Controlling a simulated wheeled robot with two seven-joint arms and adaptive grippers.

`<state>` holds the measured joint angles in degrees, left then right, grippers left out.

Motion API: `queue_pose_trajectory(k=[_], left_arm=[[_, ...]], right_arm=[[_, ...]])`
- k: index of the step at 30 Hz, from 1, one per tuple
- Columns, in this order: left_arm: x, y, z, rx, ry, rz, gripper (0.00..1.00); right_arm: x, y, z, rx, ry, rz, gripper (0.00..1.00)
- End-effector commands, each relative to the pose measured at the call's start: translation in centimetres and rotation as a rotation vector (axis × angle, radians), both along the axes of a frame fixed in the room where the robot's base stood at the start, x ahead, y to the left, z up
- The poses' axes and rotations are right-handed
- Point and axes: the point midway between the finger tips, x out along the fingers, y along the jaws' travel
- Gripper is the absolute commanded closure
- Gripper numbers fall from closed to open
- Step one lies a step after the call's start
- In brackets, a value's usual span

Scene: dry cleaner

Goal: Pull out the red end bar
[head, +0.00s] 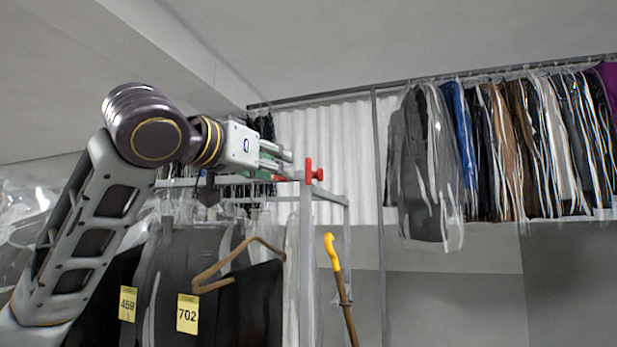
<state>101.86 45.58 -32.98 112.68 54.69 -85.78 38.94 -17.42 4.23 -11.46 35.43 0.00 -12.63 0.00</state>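The red end bar (313,171) shows as a small red piece with a knob at the top corner of a grey metal rack frame. My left gripper (290,163) comes in from the left at about the same height. Its two fingers point right toward the red piece, with a gap between them, and look open and empty. The tips appear close to the red piece, but I cannot tell whether they touch it. A smaller red bit shows just below the fingers, partly hidden. My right gripper is not in view.
Bagged dark garments with yellow tags (187,314) and a wooden hanger (238,263) hang below my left arm. A yellow-handled stick (333,252) stands right of the rack post (306,250). Bagged clothes (430,165) hang from a high rail at right. Space between is clear.

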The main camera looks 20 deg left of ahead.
Motion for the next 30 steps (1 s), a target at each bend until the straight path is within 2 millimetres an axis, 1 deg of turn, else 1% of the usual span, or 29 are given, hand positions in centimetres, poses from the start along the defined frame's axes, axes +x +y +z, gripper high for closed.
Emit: queue_pose_trajectory(k=[8,18,30], left_arm=[[2.3,-0.5,0.1,0.001,0.003,0.0,0.65],[6.6,-1.5,0.2,0.0,0.003,0.001,0.65],[11.5,-2.6,0.2,-0.001,0.003,0.001,0.65]], right_arm=[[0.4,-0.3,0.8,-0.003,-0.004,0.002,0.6],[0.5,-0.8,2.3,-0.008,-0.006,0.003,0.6],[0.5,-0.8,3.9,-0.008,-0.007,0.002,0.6]])
